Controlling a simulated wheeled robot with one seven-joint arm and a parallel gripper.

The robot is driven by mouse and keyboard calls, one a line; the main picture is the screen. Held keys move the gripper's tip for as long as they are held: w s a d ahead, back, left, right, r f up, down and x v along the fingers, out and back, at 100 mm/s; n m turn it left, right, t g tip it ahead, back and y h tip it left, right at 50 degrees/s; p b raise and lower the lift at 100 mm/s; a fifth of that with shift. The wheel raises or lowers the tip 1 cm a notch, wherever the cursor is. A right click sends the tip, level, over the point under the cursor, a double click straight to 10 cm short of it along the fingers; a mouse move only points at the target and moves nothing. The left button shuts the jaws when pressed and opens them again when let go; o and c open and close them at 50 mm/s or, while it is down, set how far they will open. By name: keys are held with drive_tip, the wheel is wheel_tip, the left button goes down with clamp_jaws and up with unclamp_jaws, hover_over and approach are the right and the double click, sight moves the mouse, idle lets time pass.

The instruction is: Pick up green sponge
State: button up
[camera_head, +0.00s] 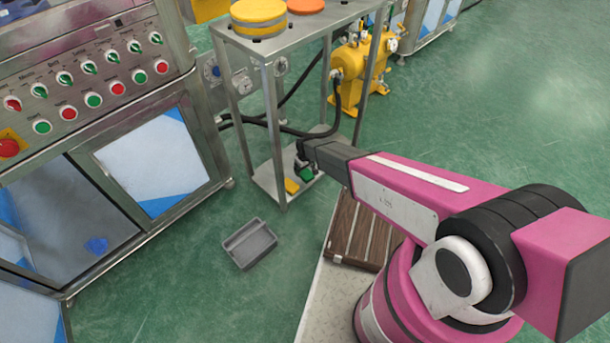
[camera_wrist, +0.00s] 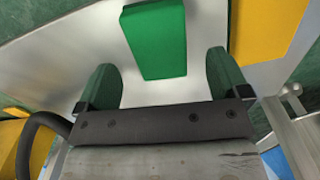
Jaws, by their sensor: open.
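The green sponge (camera_wrist: 155,42) is a rectangular block at the top middle of the wrist view, on a pale metal surface. My gripper (camera_wrist: 160,62) is open, with its two green fingers spread to the left and right of the sponge's near end. Gaps show on both sides, and I cannot tell how far the fingertips are above the surface. In the head view, a small green patch (camera_head: 307,173) shows at the end of my arm over the stand's lower shelf. The rest of the sponge there is hidden by my gripper.
A yellow block (camera_wrist: 266,25) lies right of the sponge; it also shows on the lower shelf (camera_head: 291,186). The metal stand's legs (camera_head: 275,140) and top plate rise around my gripper. A grey bin (camera_head: 248,243) is on the floor. A control cabinet (camera_head: 90,85) stands left.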

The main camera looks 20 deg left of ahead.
sight(305, 172)
wheel_tip(305, 172, down, 4)
drive_tip(key=shift+w+f, duration=0.1)
drive_tip(key=shift+f, duration=0.1)
drive_tip(key=c, duration=1)
drive_tip(key=shift+r, duration=0.15)
wheel_tip(305, 172, up, 4)
drive_tip(key=shift+f, duration=0.2)
drive_tip(key=s+a+r, duration=0.2)
drive_tip(key=a, duration=0.1)
drive_tip(key=s+a+r, duration=0.2)
drive_tip(key=a, duration=0.1)
drive_tip(key=s+a+r, duration=0.3)
drive_tip(key=shift+a+r, duration=0.1)
drive_tip(key=shift+a, duration=0.15)
